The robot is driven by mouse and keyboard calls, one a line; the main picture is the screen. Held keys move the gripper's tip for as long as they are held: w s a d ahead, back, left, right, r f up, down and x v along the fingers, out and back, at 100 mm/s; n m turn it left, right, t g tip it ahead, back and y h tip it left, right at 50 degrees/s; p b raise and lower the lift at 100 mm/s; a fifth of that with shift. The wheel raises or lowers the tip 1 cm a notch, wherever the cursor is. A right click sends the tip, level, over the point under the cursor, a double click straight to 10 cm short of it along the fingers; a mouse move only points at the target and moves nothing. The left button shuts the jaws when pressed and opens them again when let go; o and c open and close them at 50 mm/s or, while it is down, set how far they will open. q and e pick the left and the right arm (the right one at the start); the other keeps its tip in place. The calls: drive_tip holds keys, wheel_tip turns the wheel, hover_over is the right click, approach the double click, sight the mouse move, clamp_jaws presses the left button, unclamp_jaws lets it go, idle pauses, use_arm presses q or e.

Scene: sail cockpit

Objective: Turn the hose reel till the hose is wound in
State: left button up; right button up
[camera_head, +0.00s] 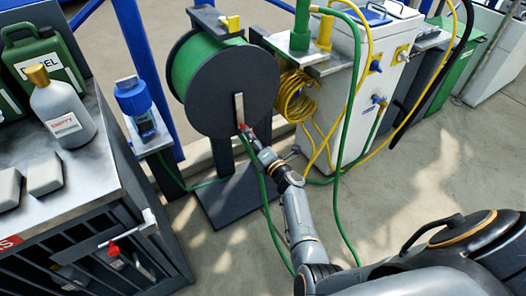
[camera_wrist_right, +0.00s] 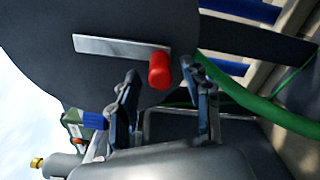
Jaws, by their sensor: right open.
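The hose reel (camera_head: 232,88) stands on a dark post, with a dark round side plate and green hose (camera_head: 195,65) wound on its drum. A silver crank arm (camera_head: 239,108) hangs down on the plate and ends in a red knob. My right gripper (camera_head: 250,137) is at the knob. In the right wrist view the red knob (camera_wrist_right: 159,72) is just beyond and between the fingertips of my open right gripper (camera_wrist_right: 160,80). Whether a finger touches it I cannot tell. Green hose (camera_wrist_right: 255,105) runs off to the right there. My left gripper is not in view.
A dark cabinet (camera_head: 95,215) with bottles and a green can (camera_head: 42,62) stands at the left. A blue-capped device (camera_head: 135,105) sits beside the reel. A white cabinet (camera_head: 375,85) and coiled yellow hose (camera_head: 296,97) are at the right. Loose green hose crosses the floor.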

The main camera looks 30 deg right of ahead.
drive_tip(key=s, duration=0.9)
drive_tip(key=shift+d, duration=0.3)
